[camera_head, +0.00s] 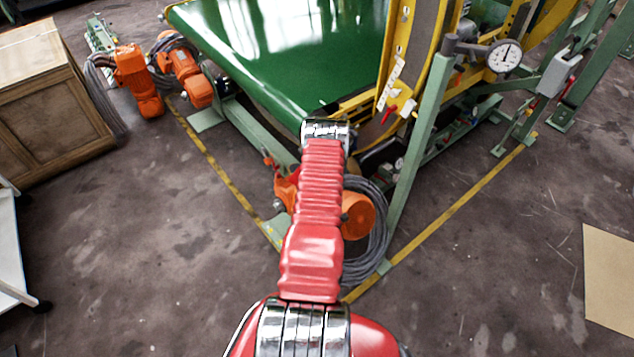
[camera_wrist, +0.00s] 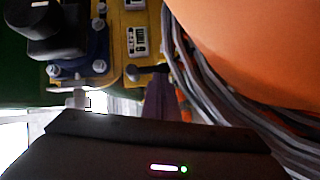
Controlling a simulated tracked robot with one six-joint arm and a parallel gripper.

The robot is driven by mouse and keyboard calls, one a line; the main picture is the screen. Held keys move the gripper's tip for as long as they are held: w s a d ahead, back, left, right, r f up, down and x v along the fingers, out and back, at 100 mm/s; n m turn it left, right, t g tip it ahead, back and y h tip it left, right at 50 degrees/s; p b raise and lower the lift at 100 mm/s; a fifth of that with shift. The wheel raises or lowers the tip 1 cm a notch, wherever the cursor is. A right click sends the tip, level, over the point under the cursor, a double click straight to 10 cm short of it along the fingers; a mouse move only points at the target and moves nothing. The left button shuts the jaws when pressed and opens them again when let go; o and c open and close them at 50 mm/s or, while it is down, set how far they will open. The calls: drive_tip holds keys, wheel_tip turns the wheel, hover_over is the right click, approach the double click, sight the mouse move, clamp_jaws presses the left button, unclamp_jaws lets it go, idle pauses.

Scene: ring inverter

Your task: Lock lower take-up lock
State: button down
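My arm's red sleeve ends at a silver collar in the head view, and my gripper is hidden beyond it. In the wrist view a dark housing with small lights, which seems to be part of my gripper (camera_wrist: 160,135), fills the bottom; its fingers cannot be made out. Above it is a yellow plate (camera_wrist: 115,45) with a small numbered counter (camera_wrist: 138,40). A short dark lever (camera_wrist: 145,73) sits just below the counter. A black knob (camera_wrist: 45,30) on a blue bolted base is at upper left. I cannot tell which part is the lower take-up lock, or whether my gripper touches anything.
A large orange surface (camera_wrist: 265,45) and grey cables (camera_wrist: 205,90) crowd the wrist view's right. In the head view, the green belt (camera_head: 270,45), yellow frame (camera_head: 405,60) and green post (camera_head: 420,140) stand around my arm's end. A wooden crate (camera_head: 45,100) is left.

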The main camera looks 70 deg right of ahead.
drive_tip(key=s+a, duration=0.3)
drive_tip(key=a, duration=0.9)
drive_tip(key=shift+a, duration=0.4)
